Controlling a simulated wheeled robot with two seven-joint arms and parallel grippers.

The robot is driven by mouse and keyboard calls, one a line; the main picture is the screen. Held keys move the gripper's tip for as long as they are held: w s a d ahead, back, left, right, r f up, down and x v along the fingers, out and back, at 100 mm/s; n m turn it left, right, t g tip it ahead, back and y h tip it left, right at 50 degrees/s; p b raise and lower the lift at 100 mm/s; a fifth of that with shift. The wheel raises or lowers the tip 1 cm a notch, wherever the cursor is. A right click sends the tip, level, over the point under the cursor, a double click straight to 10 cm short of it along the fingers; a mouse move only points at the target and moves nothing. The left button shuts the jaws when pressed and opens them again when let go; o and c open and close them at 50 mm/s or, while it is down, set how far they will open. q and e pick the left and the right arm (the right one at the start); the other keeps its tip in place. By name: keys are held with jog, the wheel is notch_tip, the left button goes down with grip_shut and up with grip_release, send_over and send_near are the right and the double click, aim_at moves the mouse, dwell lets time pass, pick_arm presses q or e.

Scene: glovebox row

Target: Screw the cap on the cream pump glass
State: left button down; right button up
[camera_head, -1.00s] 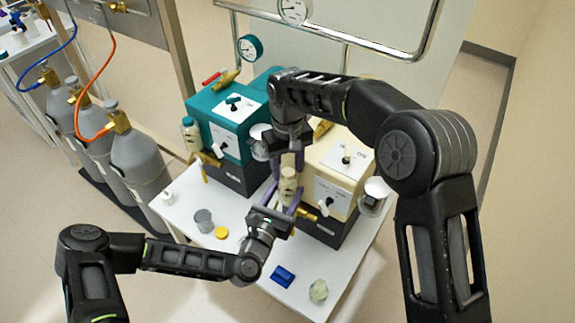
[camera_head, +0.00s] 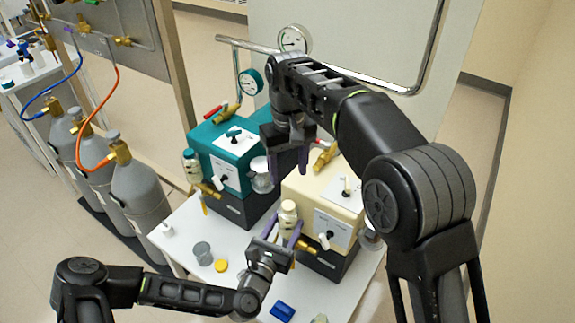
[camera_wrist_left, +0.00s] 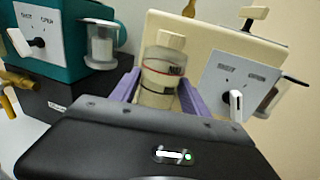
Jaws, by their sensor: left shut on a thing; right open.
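The cream pump (camera_head: 325,195) stands on the table, with dark base. A small glass jar (camera_head: 287,220) with cream contents and a pale cap-like top (camera_head: 288,206) stands upright in front of its left side. My left gripper (camera_head: 281,234) is shut around the jar from the near side. In the left wrist view the jar (camera_wrist_left: 160,78) sits between the purple fingers (camera_wrist_left: 157,90), and its pale top (camera_wrist_left: 170,41) blends with the pump behind. Whether that top is fully seated I cannot tell. My right gripper (camera_head: 289,165) is open and empty, pointing down above the jar.
A teal pump (camera_head: 222,150) with its own jar (camera_head: 192,163) stands behind left. On the white table (camera_head: 236,240) are a grey cup (camera_head: 203,253), a yellow disc (camera_head: 221,265) and a blue block (camera_head: 282,311). Gas cylinders (camera_head: 140,200) stand at the left.

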jog(key=shift+r, duration=0.45)
pick_arm(q)
jog(key=shift+c, duration=2.3)
grip_release()
jog(key=b+v, duration=0.2)
jog(key=v, duration=0.5)
jog(key=shift+f, duration=0.1)
jog(key=shift+s+a, duration=0.2)
jog(key=shift+s, duration=0.15)
pick_arm(e)
notch_tip(320, 180, down, 2)
jog(key=shift+f, duration=0.15)
